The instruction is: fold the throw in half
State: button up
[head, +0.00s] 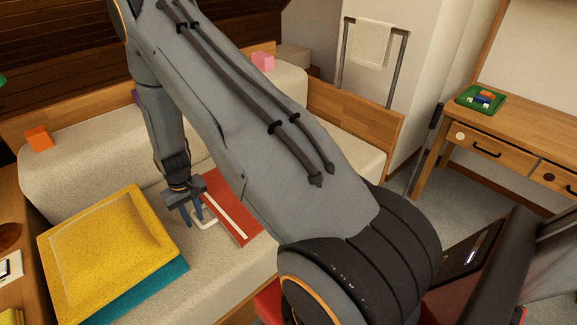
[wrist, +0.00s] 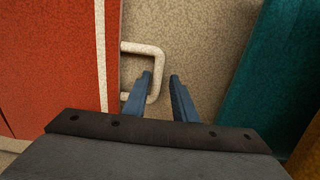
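The throw (head: 222,200) is a flat red cloth with a pale stripe, lying on the cream sofa seat. It fills the left of the wrist view (wrist: 48,60), its stripe along the near edge. A cream loop handle (wrist: 142,47) sticks out from that edge and also shows in the head view (head: 205,224). My gripper (wrist: 161,74) is open above the loop, with the loop's outer bar between its fingertips in the picture. I cannot tell whether a finger touches the bar. My arm hides part of the throw in the head view.
A yellow cushion (head: 105,250) lies on a teal one (head: 150,290) left of my gripper; the teal one edges the wrist view (wrist: 280,75). An orange cube (head: 39,139) and a pink cube (head: 263,62) sit on the sofa back. A wooden desk (head: 520,130) stands at right.

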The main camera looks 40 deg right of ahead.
jog(key=shift+f, duration=0.35)
dwell(0.5)
jog(key=shift+r, duration=0.1)
grip_shut()
dwell(0.4)
